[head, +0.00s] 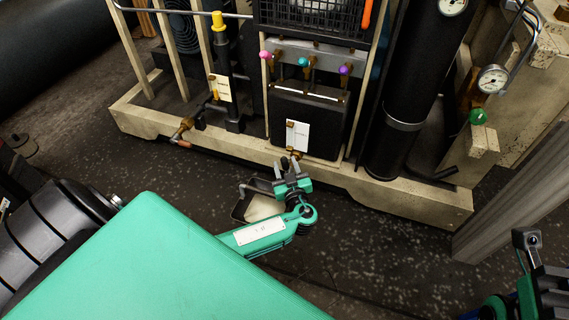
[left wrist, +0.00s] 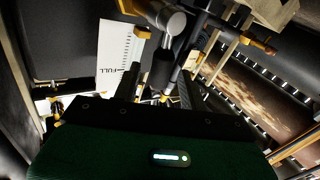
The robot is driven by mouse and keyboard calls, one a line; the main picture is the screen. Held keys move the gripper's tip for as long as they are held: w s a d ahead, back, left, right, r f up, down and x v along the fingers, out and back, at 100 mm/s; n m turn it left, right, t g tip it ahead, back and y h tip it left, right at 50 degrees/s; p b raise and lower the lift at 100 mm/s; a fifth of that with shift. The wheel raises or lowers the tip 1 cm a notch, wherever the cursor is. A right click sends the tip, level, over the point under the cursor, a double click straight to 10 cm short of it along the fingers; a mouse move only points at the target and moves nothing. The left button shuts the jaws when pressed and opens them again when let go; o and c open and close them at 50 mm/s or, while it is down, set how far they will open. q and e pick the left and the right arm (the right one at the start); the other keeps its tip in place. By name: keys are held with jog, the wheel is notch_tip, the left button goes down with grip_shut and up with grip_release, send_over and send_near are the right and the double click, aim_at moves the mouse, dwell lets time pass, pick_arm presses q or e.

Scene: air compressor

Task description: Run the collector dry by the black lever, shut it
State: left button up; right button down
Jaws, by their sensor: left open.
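The collector (head: 310,122) is a black box low in the compressor frame, with a white label (head: 298,136) on its front. In the left wrist view the label (left wrist: 115,52) reads "FULL". Brass fittings show under the collector, where my left gripper (head: 286,166) partly hides the drain. In the left wrist view a dark lever-like rod (left wrist: 164,68) reaches between the open fingers of my left gripper (left wrist: 158,88). I cannot tell whether they touch it or how the lever is turned. My right gripper (head: 528,245) is at the lower right edge, far from the collector.
A tray (head: 240,210) with pale contents sits on the floor below the drain, partly behind my left gripper. The beige base rail (head: 370,190) runs in front. Pink, teal and purple knobs (head: 304,62) sit above the collector. A black cylinder (head: 408,90) stands to its right.

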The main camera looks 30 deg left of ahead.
pick_arm(q)
jog(key=shift+x, duration=1.05)
grip_shut()
